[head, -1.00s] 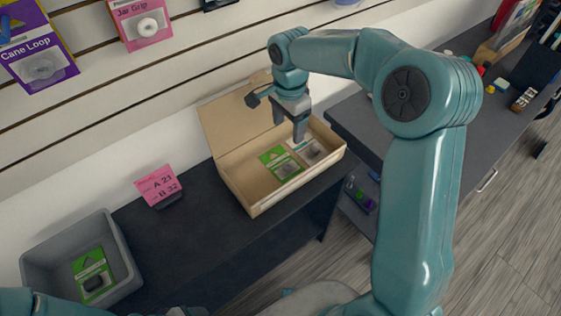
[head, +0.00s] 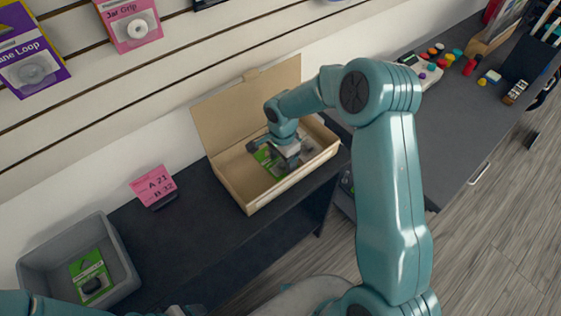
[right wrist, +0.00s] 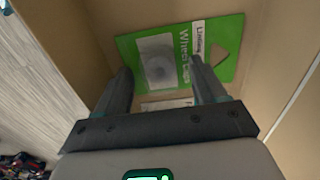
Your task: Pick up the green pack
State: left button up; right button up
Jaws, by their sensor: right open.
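A green pack (head: 266,160) with a clear window lies flat in the open cardboard box (head: 240,187), partly hidden by my right gripper. In the right wrist view the green pack (right wrist: 228,62) shows white lettering and a white label. My right gripper (head: 284,161) is down inside the box, open, with its fingers over the pack; its fingers also show in the right wrist view (right wrist: 160,66). I cannot tell whether they touch the pack. Another green pack (head: 91,276) lies in the grey bin (head: 126,272). Only a bit of my left gripper (head: 180,311) shows at the bottom edge.
A pink sign (head: 153,186) reading A 21, B 32 stands between bin and box. The dark shelf top (head: 190,240) before it is clear. Packs hang on the slatted wall.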

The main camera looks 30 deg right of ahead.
aim_at(282, 161)
jog(key=shift+f, duration=0.2)
jog(key=c, duration=1.1)
jog(key=shift+r, duration=0.1)
notch_tip(282, 161, up, 20)
